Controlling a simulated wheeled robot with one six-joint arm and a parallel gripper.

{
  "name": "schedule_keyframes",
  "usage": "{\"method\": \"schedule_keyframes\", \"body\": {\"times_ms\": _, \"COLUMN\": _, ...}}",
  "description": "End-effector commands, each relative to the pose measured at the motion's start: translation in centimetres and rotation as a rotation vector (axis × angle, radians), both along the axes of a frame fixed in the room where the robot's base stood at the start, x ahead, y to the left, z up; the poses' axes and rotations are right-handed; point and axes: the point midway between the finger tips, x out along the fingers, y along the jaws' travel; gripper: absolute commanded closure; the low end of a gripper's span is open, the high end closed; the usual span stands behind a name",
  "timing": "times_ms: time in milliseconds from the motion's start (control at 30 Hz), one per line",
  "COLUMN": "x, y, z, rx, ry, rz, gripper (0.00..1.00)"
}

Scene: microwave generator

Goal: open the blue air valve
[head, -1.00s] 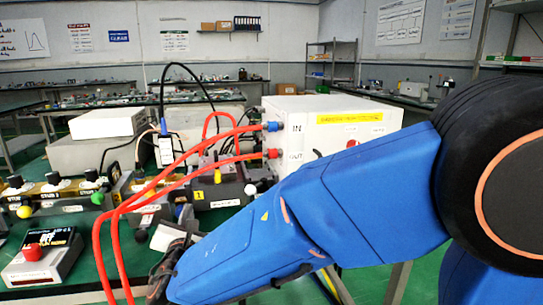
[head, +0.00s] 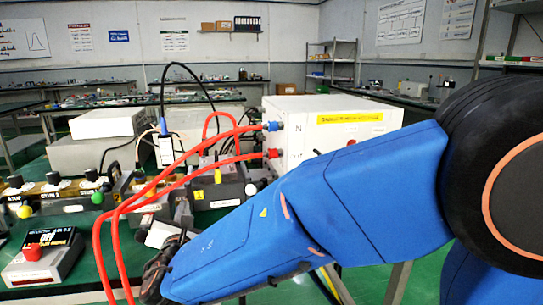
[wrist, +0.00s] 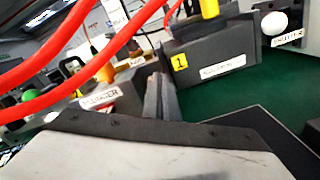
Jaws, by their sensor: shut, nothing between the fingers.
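I see no part clearly marked as an air valve. The one blue fitting in view (head: 272,126) is at the IN port of the white box, with a red hose on it. My gripper (head: 182,212) is low in the head view, in front of the dark grey bench unit (head: 222,192) and left of the white box. In the wrist view my gripper's dark fingers (wrist: 158,94) are together and empty, just left of the dark unit with the yellow "1" tag (wrist: 179,61). My blue arm covers the bench to the right.
Red hoses (head: 140,192) loop down in front of the bench, close to my gripper on its left. A white box (head: 310,143) stands behind my arm. A red-button box (head: 38,258) and several stub knobs (head: 52,180) are at the left. A white shutter ball (wrist: 274,23) is at the right.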

Motion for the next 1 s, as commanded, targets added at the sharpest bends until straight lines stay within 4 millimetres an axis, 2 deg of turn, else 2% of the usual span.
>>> {"method": "schedule_keyframes", "body": {"times_ms": 267, "x": -0.6, "y": -0.3, "z": 0.3, "rx": 0.001, "ry": -0.001, "rz": -0.001, "gripper": 1.00}}
{"method": "schedule_keyframes", "body": {"times_ms": 800, "x": -5.4, "y": -1.5, "z": 0.4, "rx": 0.001, "ry": -0.001, "rz": 0.000, "gripper": 1.00}}
{"method": "schedule_keyframes", "body": {"times_ms": 1000, "x": -5.8, "y": -1.6, "z": 0.4, "rx": 0.001, "ry": -0.003, "rz": -0.001, "gripper": 1.00}}
